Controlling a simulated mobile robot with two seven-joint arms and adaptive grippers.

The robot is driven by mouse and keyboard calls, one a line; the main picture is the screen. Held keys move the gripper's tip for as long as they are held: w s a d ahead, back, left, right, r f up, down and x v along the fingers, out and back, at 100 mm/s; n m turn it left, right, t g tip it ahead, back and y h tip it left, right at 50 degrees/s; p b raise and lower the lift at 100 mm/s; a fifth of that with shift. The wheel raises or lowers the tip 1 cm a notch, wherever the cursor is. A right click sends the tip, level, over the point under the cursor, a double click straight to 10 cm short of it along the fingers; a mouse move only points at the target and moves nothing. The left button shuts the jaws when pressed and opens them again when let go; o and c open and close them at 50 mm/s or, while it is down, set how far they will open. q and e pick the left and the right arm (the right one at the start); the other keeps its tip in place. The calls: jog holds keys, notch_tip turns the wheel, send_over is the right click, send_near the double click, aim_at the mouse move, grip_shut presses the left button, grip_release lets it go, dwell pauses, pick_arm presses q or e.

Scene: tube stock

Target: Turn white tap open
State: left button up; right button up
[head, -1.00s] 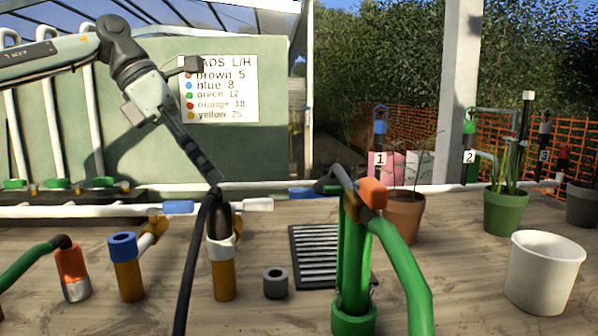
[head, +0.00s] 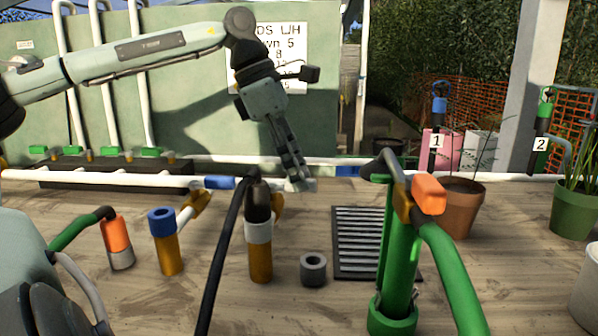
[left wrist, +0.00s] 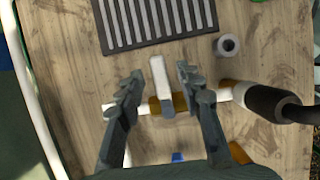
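The white tap shows in the left wrist view as a white lever (left wrist: 159,72) with a grey-blue base, above an ochre fitting (left wrist: 181,103) on a white pipe. In the head view its white end (head: 306,185) is partly hidden by my gripper. My left gripper (head: 298,186) points down at it, just right of a black-topped tube (head: 259,225). In the left wrist view my left gripper (left wrist: 158,77) is open, with a finger on each side of the lever and gaps visible. I cannot tell its height above the lever. My right gripper is not in view.
A black grate (head: 350,262) and a grey ring (head: 313,268) lie on the wooden table in front. A green post (head: 398,270) with an orange tap (head: 429,195) stands to the right. A blue-topped tube (head: 169,250) and an orange one (head: 117,245) stand left.

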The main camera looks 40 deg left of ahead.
pick_arm(q)
jog(key=shift+d+f, duration=0.1)
jog(key=shift+f, duration=0.1)
jog(key=shift+c, duration=0.3)
grip_shut()
